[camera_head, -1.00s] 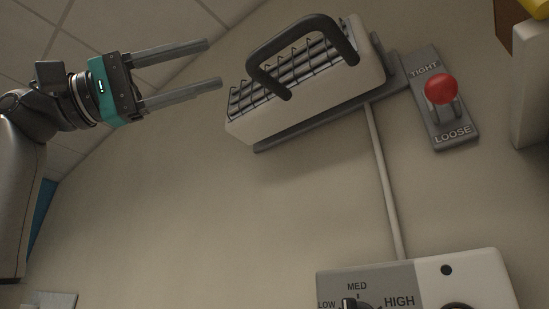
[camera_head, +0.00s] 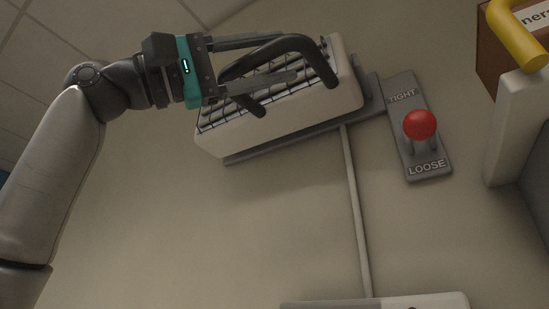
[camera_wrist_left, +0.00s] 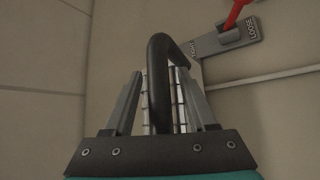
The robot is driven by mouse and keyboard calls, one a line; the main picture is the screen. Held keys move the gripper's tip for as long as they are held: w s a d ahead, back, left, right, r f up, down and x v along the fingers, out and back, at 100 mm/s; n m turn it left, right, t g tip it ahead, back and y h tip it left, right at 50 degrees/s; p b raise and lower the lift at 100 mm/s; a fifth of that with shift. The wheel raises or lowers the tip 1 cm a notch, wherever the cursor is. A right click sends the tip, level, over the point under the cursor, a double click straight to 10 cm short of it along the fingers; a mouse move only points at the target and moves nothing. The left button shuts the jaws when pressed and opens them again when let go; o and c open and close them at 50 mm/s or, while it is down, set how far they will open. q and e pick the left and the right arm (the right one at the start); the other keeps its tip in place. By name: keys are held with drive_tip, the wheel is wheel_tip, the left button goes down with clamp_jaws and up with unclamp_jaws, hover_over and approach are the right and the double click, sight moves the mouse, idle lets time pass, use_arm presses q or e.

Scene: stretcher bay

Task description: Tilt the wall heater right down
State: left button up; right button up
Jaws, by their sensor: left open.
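The wall heater (camera_head: 290,108) is a white box with a dark wire grille, mounted tilted on the wall in the upper middle of the head view. A thick black handle (camera_head: 318,62) arches out from its front. My left gripper (camera_head: 290,57) is open, with its two long grey fingers in front of the heater at the handle. In the left wrist view the handle (camera_wrist_left: 158,75) stands between the two spread fingers, and neither finger clearly presses on it. Part of the grille is hidden behind the fingers. My right gripper is in neither view.
Right of the heater is a grey plate (camera_head: 428,165) marked TIGHT and LOOSE, with a red-knobbed lever (camera_head: 420,125). A pipe (camera_head: 355,215) runs down to a control box (camera_head: 425,300). A brown box (camera_head: 505,50) and yellow bar (camera_head: 517,35) are at upper right.

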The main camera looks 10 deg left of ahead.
use_arm(q)
drive_tip(key=shift+w+d+r, duration=0.1)
drive_tip(key=shift+d+r, duration=0.05)
drive_tip(key=shift+d, duration=0.15)
drive_tip(key=shift+c, duration=0.3)
clamp_jaws()
idle(1.0)
